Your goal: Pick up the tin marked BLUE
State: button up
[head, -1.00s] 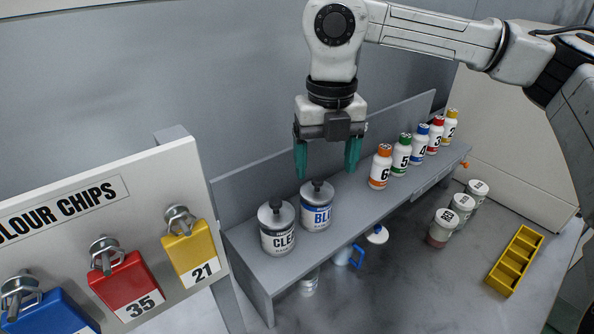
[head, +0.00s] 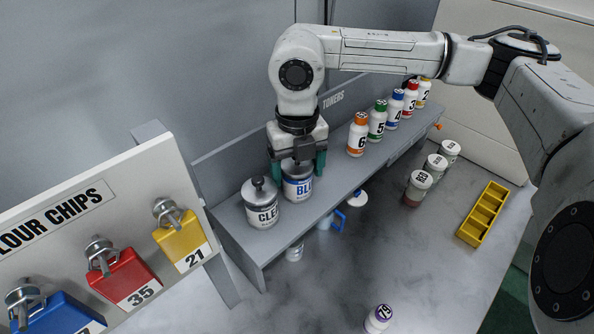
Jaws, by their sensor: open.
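The tin marked BLUE (head: 298,187) stands upright on the grey shelf, white with a blue band whose lettering partly shows. My gripper (head: 298,174) is lowered over it from above, with one green fingertip to each side of the tin's top. The jaws are open. I cannot tell whether the fingers touch the tin. A similar tin marked CLE... (head: 262,205) stands close to its left, near the left finger.
Numbered toner bottles, such as the orange-capped one (head: 357,135), line the shelf (head: 330,195) to the right. A back panel (head: 235,150) rises behind. Below are jars (head: 417,186), a yellow rack (head: 483,214) and a purple-capped bottle (head: 378,318). The colour chips board (head: 110,180) stands left.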

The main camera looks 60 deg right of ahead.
jog(key=shift+f, duration=0.5)
jog(key=c, duration=1)
jog(key=shift+r, duration=0.15)
